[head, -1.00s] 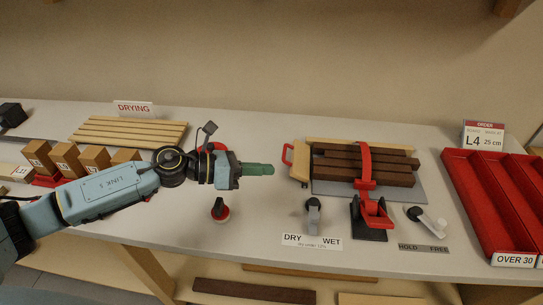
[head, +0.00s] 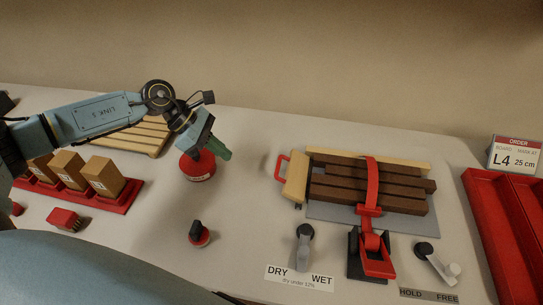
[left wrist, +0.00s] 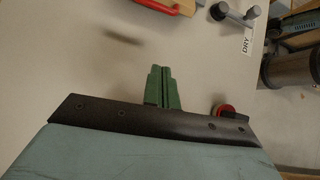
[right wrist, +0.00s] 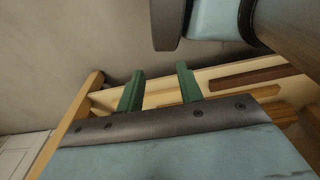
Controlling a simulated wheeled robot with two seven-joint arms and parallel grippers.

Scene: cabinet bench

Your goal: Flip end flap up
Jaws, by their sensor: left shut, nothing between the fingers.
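The end flap (head: 297,178) is a tan wooden plate with a red handle (head: 281,167) at the left end of a stack of dark boards (head: 350,188). It looks upright against the board ends, though its exact tilt is hard to tell. My left gripper (head: 220,150) is shut and empty, above the bench and left of the flap, clear of it. Its green fingers (left wrist: 163,88) are together in the left wrist view, where a red handle (left wrist: 155,5) shows at the top edge. My right gripper (right wrist: 158,85) is open and empty, outside the head view.
A red clamp (head: 370,185) crosses the boards. A DRY/WET lever (head: 304,245) and a HOLD/FREE lever (head: 433,260) stand in front. A red round object (head: 197,167) lies behind my left gripper. Bench between gripper and flap is clear.

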